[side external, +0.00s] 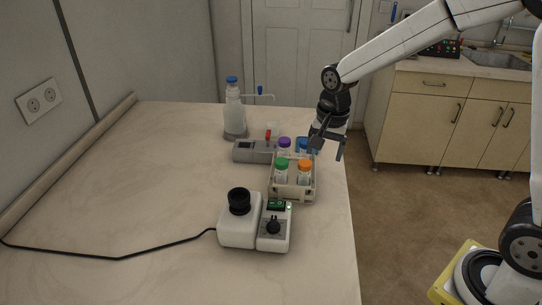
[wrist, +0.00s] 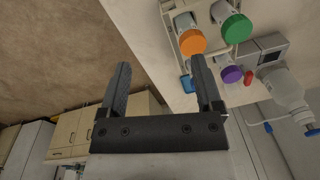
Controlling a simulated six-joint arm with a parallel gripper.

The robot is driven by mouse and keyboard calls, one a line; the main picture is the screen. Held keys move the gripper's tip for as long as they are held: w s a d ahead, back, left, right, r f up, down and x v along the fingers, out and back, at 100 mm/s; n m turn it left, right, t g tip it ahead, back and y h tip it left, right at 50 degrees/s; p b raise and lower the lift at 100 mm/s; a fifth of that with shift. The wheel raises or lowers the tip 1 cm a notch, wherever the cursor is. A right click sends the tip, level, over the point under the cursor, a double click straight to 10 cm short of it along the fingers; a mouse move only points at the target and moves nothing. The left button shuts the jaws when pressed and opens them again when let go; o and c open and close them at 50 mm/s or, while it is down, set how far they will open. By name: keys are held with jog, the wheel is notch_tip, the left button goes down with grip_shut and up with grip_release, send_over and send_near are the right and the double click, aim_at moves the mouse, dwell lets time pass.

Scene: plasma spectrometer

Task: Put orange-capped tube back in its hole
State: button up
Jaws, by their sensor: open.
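The orange-capped tube (side external: 304,172) stands upright in the front right of the pale tube rack (side external: 293,197); its lower end is hidden by the rack. In the wrist view its orange cap (wrist: 192,41) lies just beyond the tip of my right-hand finger. My gripper (side external: 328,148) is open and empty, above and behind the rack near the table's right edge. Both fingers also show in the wrist view (wrist: 160,63), with nothing between them. A green-capped tube (side external: 282,170) stands left of the orange one, with a purple-capped tube (side external: 285,144) and a blue-capped one (side external: 302,145) behind.
A blue-capped wash bottle (side external: 234,108) stands farther back. A white instrument (side external: 238,226) with a black knob and cable is in front.

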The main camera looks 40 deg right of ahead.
jog(key=s+f+n+t, duration=0.1)
jog(key=s+f+n, duration=0.3)
jog(key=s+n, duration=0.7)
jog(key=shift+s+f+t, duration=0.3)
jog(key=shift+s+f, duration=0.1)
jog(key=shift+s, duration=0.35)
